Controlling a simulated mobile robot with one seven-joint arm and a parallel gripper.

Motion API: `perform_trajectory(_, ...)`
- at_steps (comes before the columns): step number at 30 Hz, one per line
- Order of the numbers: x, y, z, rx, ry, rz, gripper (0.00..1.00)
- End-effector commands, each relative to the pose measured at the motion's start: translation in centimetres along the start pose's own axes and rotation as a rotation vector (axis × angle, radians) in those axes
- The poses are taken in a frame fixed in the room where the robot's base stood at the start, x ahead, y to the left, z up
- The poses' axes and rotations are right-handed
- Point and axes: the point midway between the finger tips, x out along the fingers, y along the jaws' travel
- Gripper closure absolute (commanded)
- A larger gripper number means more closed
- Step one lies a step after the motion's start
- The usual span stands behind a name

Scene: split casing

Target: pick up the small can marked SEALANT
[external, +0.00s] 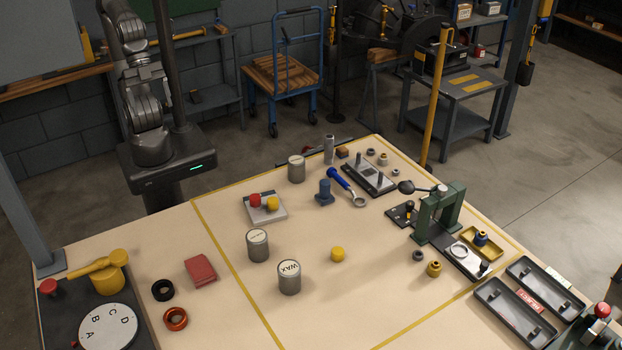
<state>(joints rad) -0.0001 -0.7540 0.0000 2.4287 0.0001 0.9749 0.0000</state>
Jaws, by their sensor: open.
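Three small grey cans with pale lids stand upright on the table. The front can (289,279) reads WAX on its lid. A second can (258,247) stands just behind and left of it; its lid lettering is too small to read surely. A third can (296,170) stands farther back, near the far edge, and its lid is also unreadable. I cannot tell which of these two is marked SEALANT. My arm (147,100) rises at the back left, off the table, and runs out of the top of the picture. My gripper is not visible.
A yellow piece (338,254) sits right of WAX. A green press (437,213) stands at right. Front centre is clear.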

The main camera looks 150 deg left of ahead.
Motion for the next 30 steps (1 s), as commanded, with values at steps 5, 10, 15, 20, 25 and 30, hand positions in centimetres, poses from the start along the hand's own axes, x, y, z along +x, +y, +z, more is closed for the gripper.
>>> perform_trajectory(5, -0.7, -1.0, -2.5, 0.043, 0.02, 0.007, 0.21)
perform_trajectory(10, 1.9, -3.2, -5.5, 0.141, 0.077, 0.006, 0.21)
perform_trajectory(15, 5.7, -6.3, -9.1, 0.281, 0.143, -0.027, 0.21)
perform_trajectory(20, 10.6, -10.0, -12.6, 0.474, 0.208, -0.114, 0.21)
perform_trajectory(25, 15.3, -13.9, -15.5, 0.722, 0.254, -0.255, 0.21)
perform_trajectory(30, 18.7, -17.3, -17.8, 1.009, 0.271, -0.433, 0.21)
